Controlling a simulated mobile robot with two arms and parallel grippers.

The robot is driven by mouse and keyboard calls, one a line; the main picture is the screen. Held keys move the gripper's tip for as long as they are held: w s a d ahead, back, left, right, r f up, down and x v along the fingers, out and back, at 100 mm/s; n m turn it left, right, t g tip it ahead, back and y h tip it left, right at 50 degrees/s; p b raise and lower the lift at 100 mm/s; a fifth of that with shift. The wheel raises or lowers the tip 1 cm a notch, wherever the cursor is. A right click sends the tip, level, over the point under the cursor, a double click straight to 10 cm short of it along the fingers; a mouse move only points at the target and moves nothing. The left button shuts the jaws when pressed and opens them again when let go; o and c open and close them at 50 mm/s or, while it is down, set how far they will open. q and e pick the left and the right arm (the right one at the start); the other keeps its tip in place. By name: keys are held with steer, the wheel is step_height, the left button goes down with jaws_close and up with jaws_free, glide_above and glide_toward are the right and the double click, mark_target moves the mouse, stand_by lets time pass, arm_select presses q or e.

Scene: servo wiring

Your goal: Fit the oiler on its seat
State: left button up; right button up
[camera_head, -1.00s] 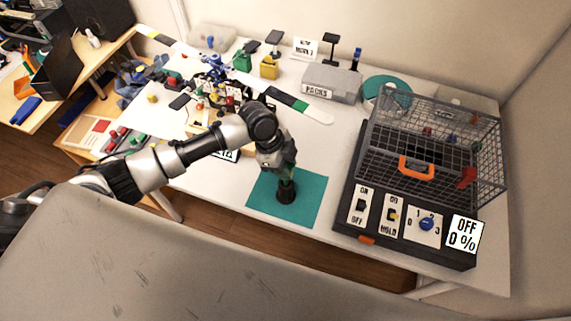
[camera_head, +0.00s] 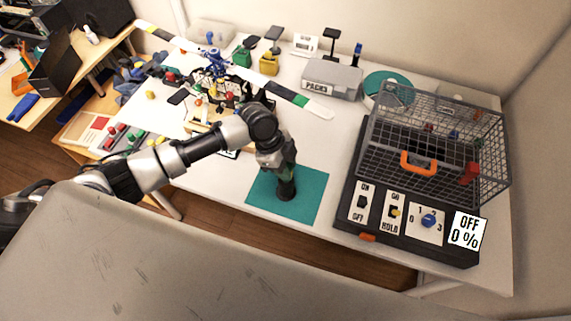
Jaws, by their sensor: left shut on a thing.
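My left gripper (camera_head: 285,182) points down over the teal mat (camera_head: 310,200) near the table's front edge. It is shut on a small dark thing, mostly hidden by the fingers, low over the mat or touching it; I cannot tell which. This may be the oiler, but its shape is not clear. I cannot make out the oiler's seat for certain. My right gripper is not in view.
A wire cage (camera_head: 440,140) with an orange handle and a switch panel (camera_head: 395,215) stand at the right. A grey PACKS box (camera_head: 332,80) is at the back. Coloured parts crowd the left. The table between mat and box is mostly clear.

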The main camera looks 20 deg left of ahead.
arm_select(q)
steer(key=shift+f+b, duration=0.3)
steer(key=shift+f, duration=0.3)
steer(key=o, duration=1)
